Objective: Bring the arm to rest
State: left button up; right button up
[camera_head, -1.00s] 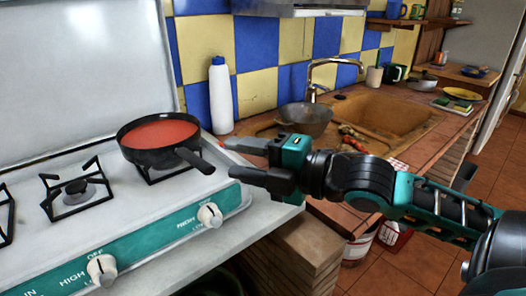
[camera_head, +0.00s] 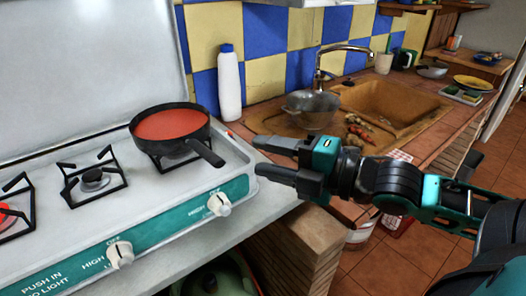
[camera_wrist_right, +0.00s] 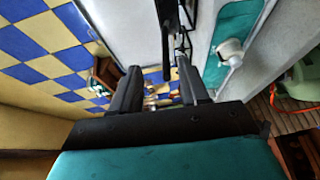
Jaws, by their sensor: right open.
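My right arm comes in from the right in the head view. Its gripper (camera_head: 260,157) is open and empty, its fingers pointing left above the right end of the stove. A black pan with red contents (camera_head: 172,124) sits on the back right burner, left of the gripper and apart from it. The pan's handle points toward the gripper's side. In the right wrist view the two fingers (camera_wrist_right: 160,88) stand apart with nothing between them. My left gripper is not in view.
The white stove (camera_head: 185,205) has several burners and white knobs (camera_head: 219,204). A metal pot (camera_head: 313,107) stands by the sink (camera_head: 390,105). The counter's front edge lies under my arm. Open tiled floor (camera_head: 400,262) lies below right.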

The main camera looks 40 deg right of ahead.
jog(key=shift+f, duration=0.1)
jog(key=s+d+f+m+g+h, duration=0.1)
jog(key=s+f+m+g+h, duration=0.15)
jog(key=f+m, duration=0.4)
jog(key=s+d+f+m+g+h, duration=0.1)
jog(key=f+m+g+h, duration=0.1)
jog(key=f+m+h, duration=0.45)
jog(key=s+a+f+m+g+y, duration=0.2)
jog(key=s+a+f+m+g, duration=0.55)
jog(key=s+f, duration=0.3)
jog(key=w+a+f+t+y+p, duration=0.1)
jog(key=w+a+f+t+p, duration=0.1)
jog(key=w+f+t, duration=0.5)
jog(key=shift+w+a+f, duration=0.2)
jog(key=shift+w+a, duration=0.25)
jog(key=shift+w, duration=0.1)
